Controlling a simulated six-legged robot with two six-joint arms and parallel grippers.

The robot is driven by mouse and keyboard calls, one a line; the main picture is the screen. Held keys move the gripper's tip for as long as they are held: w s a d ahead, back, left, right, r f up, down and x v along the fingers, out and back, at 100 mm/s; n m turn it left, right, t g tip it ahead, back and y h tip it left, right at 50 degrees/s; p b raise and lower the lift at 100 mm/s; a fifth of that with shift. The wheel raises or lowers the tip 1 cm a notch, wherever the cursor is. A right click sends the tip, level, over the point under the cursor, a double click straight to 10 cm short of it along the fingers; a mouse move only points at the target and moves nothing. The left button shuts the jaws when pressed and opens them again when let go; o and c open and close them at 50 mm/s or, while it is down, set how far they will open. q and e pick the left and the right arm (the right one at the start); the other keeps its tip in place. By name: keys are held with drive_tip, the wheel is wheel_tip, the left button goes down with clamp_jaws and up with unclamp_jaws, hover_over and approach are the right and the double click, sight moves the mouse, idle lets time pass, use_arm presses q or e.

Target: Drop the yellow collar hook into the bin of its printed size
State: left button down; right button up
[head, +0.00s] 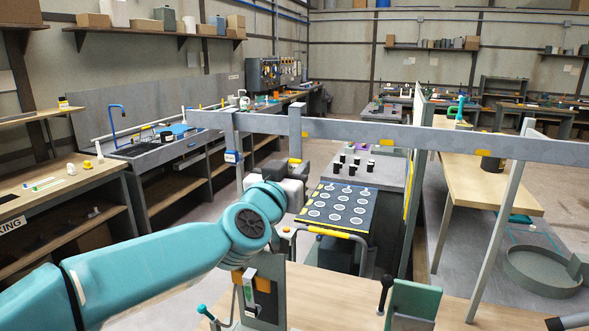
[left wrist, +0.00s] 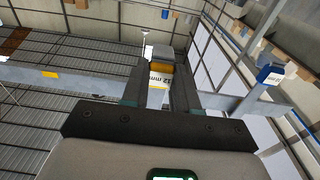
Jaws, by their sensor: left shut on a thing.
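My left gripper (head: 294,172) is at the crossing of the grey frame, just below the long rail. In the left wrist view my left gripper (left wrist: 160,90) has its two dark fingers on either side of a yellow and white piece, which I take for the yellow collar hook (left wrist: 161,70). Its white face carries print that ends in "2 mm"; a finger partly hides the first digit. In the head view only a small yellow patch shows at the fingertips. No bin with a readable size shows. My right gripper is not in view.
A grey rail (head: 380,132) crosses above a dark board with pale round spots (head: 337,203). A blue and white box (head: 232,156) is on a frame post. A round grey tray (head: 545,285) lies at right.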

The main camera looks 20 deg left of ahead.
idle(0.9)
use_arm(q)
drive_tip(key=shift+s+a+r+p, duration=0.1)
drive_tip(key=shift+s+r+p, duration=0.1)
drive_tip(key=shift+s, duration=0.65)
drive_tip(key=shift+s+d+r+p, duration=0.15)
drive_tip(key=shift+s+p, duration=0.1)
drive_tip(key=shift+s, duration=0.6)
drive_tip(key=shift+s+a+r+p, duration=0.15)
drive_tip(key=shift+s+r+p, duration=0.05)
drive_tip(key=shift+s, duration=0.65)
drive_tip(key=shift+w, duration=0.15)
drive_tip(key=shift+s+f, duration=0.1)
drive_tip(key=shift+s, duration=0.1)
